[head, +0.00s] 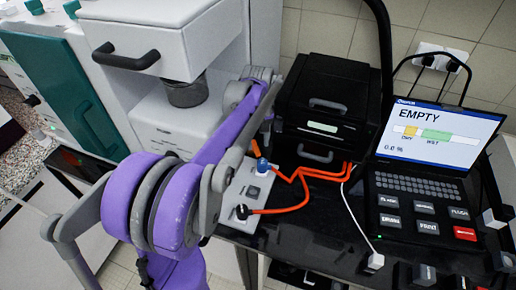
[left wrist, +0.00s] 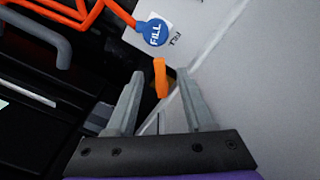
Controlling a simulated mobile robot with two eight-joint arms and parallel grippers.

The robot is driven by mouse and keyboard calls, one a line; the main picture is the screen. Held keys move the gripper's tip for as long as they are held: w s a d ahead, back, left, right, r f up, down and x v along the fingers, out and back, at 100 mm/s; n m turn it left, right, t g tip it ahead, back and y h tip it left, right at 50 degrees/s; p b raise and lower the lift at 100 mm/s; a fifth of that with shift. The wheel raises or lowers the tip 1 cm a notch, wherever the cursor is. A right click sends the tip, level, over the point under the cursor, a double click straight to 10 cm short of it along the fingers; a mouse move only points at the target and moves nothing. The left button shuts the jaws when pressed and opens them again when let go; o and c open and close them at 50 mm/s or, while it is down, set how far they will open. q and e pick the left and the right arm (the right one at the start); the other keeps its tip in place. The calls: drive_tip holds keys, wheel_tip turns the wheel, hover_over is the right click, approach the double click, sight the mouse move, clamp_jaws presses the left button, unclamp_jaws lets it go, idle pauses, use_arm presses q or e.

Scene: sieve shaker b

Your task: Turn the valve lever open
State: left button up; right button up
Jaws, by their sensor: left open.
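The orange valve lever (left wrist: 160,78) stands between the two fingertips of my left gripper (left wrist: 160,74) in the left wrist view. The fingers are apart, with a gap on each side of the lever. A blue round tag marked FILL (left wrist: 154,31) lies just beyond it on a pale plate. In the head view the orange lever (head: 255,148) shows small above the blue piece (head: 262,165) on the light panel, beside my purple arm. My left gripper (head: 267,128) is partly hidden there against the black machine. I do not see my right gripper.
A black box machine (head: 322,110) stands right of the lever, with orange hoses (head: 305,175) running to the panel. A laptop-like console (head: 425,170) reads EMPTY and 0.0 %. A white cabinet (head: 160,40) with a dark handle stands left. A pale wall (left wrist: 260,90) is close on the right in the wrist view.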

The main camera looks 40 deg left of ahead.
sight(258, 153)
use_arm(q)
drive_tip(key=shift+f, duration=1.9)
clamp_jaws()
